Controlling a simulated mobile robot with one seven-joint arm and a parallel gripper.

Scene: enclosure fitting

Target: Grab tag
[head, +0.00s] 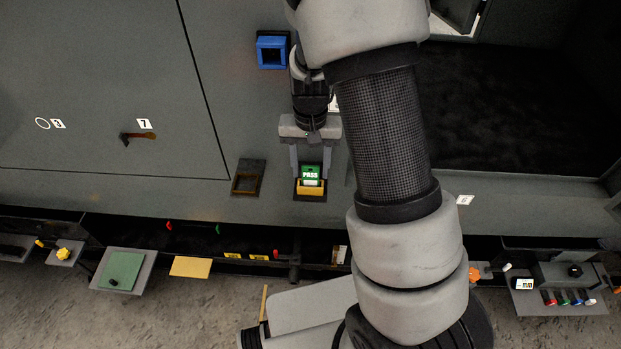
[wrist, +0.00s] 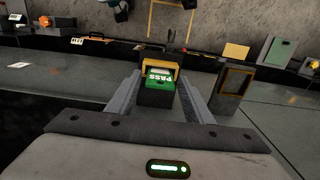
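The tag is a green card marked PASS (head: 311,173), standing in a yellow-fronted holder (head: 310,188) on the grey surface. It also shows in the wrist view, with the green tag (wrist: 160,85) upside down and the yellow frame (wrist: 161,67) behind it. My gripper (head: 310,172) is open, with one finger on each side of the tag. In the head view, gaps show between the fingers and the tag. In the wrist view the fingertips flank the holder, and I cannot tell whether either touches it.
An empty dark holder with a brown frame (head: 247,178) stands just left of the tag's holder. A blue square frame (head: 272,50) is farther back. A small brown-handled lever (head: 138,136) labelled 7 is at left. Below the edge are a green plate (head: 121,271) and a yellow plate (head: 190,267).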

